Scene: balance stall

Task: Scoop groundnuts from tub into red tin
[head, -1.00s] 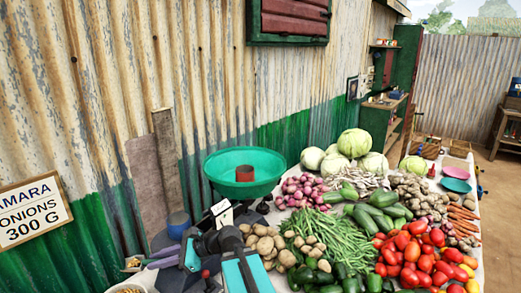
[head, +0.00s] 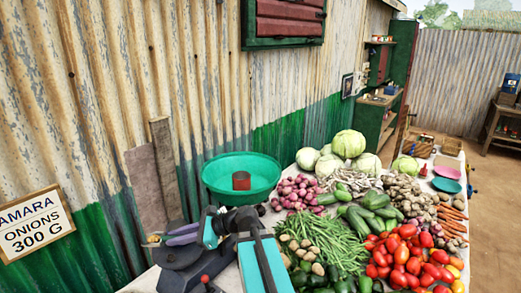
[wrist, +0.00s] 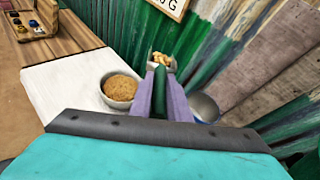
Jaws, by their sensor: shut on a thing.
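My gripper (wrist: 161,80) has purple fingers shut on the green handle of a scoop (wrist: 160,104). The scoop's bowl, beyond the fingertips, holds pale groundnuts (wrist: 162,60). In the head view my gripper (head: 172,236) is at the lower left, with the scoop's end (head: 153,240) just left of it, raised and apart from other things. The tub (wrist: 122,88), a white bowl of small brown nuts, stands left of my fingers in the wrist view. The red tin (head: 241,181) stands upright in a green basin (head: 222,195), right of and beyond my gripper; its inside is hidden.
A bluish round pot (wrist: 205,108) stands right of my fingers by the corrugated wall (head: 120,70). Onions (head: 297,193), beans (head: 335,238) and tomatoes (head: 400,260) cover the table right of the basin. White tabletop (wrist: 65,88) is clear left of the tub.

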